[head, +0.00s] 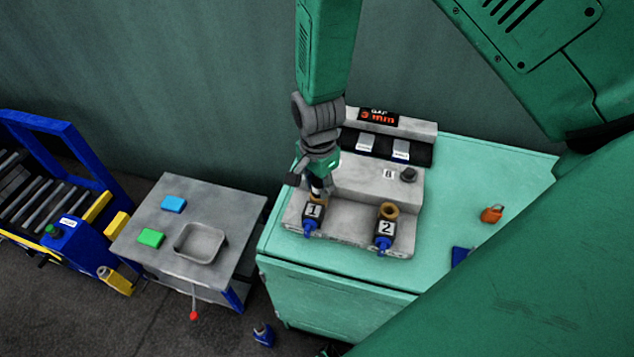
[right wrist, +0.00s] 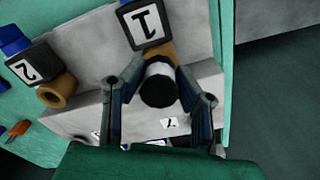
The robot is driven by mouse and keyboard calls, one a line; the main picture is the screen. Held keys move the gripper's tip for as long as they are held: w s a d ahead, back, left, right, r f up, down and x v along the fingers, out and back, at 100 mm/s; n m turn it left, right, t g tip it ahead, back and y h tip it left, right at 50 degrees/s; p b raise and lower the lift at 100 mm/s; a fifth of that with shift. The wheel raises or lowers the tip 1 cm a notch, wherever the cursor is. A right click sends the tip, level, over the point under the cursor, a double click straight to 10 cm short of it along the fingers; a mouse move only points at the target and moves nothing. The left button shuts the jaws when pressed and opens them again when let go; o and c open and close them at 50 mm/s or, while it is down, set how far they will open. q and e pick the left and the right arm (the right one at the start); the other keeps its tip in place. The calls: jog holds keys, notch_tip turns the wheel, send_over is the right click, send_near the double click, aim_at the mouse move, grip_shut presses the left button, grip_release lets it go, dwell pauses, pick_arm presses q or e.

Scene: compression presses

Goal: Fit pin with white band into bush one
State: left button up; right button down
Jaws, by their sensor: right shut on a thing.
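The pin with white band (right wrist: 158,85), with a dark end and a white ring, is between the fingers of my right gripper (right wrist: 161,76). In the head view my right gripper (head: 318,187) is over the block labelled 1 (head: 313,211). Bush one (right wrist: 168,53), brass coloured, shows partly behind the pin in the wrist view, by the label 1. The pin lines up roughly with it; whether its tip is inside is hidden. Bush two (head: 388,211) stands empty at the block labelled 2 (head: 385,228). My left gripper is not in view.
The press (head: 350,210) with a "3 mm" display (head: 378,117) stands on a green cabinet (head: 470,180). An orange item (head: 491,214) lies to the right. A grey side table (head: 150,205) holds a tray (head: 200,257), a blue block (head: 173,204) and a green block (head: 151,238).

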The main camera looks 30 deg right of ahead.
aim_at(317, 182)
jog(key=shift+f, duration=0.25)
jog(key=c, duration=1.1)
grip_release()
jog(key=shift+c, duration=0.2)
jog(key=shift+r, duration=0.15)
jog(key=shift+w+r, duration=0.1)
jog(key=shift+r, duration=0.2)
notch_tip(317, 182, up, 11)
jog(key=shift+a+r, duration=0.1)
